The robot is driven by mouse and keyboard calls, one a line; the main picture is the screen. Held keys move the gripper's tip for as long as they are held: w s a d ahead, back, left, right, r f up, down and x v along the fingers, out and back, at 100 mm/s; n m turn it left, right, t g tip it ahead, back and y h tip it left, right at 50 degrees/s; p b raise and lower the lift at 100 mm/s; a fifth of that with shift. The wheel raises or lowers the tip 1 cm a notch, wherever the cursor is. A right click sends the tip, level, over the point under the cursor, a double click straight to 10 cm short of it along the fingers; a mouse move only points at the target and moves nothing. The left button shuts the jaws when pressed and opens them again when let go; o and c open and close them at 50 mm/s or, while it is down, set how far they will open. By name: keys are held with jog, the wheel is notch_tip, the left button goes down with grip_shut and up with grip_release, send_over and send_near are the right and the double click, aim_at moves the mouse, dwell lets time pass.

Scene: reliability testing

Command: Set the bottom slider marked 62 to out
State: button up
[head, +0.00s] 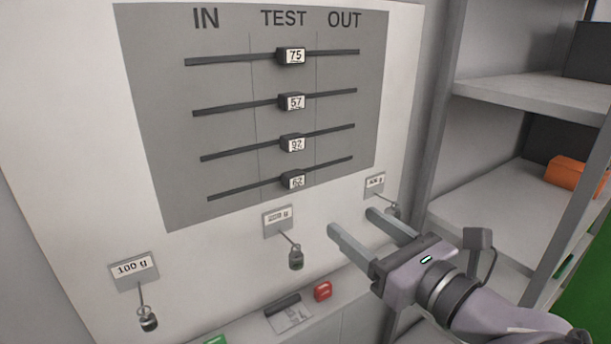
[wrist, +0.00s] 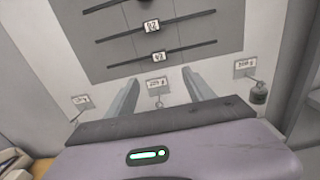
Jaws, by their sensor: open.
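The bottom slider marked 62 (head: 293,181) is a dark block with a white label, on the lowest slanted rail of the grey panel (head: 160,150). It sits in the TEST column, between IN at left and OUT at right. In the wrist view the bottom slider (wrist: 158,57) shows ahead of the fingers, its number hard to read there. My gripper (head: 352,222) is open and empty, below and to the right of the slider, apart from the panel. In the wrist view its two fingers (wrist: 162,92) are spread wide with nothing between them.
Sliders 75 (head: 292,56), 57 (head: 292,102) and 92 (head: 292,144) sit above, also under TEST. Weights hang below the panel, at left (head: 148,319), middle (head: 296,259) and right, near my gripper. A red object (head: 322,291) lies on the ledge. Shelves (head: 530,100) stand at right.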

jog(key=p, duration=0.9)
send_near(298, 180)
jog(key=b+x, duration=0.2)
jog(key=x, duration=0.6)
jog(key=shift+w+a, duration=0.3)
grip_shut()
jog(key=shift+d, duration=0.1)
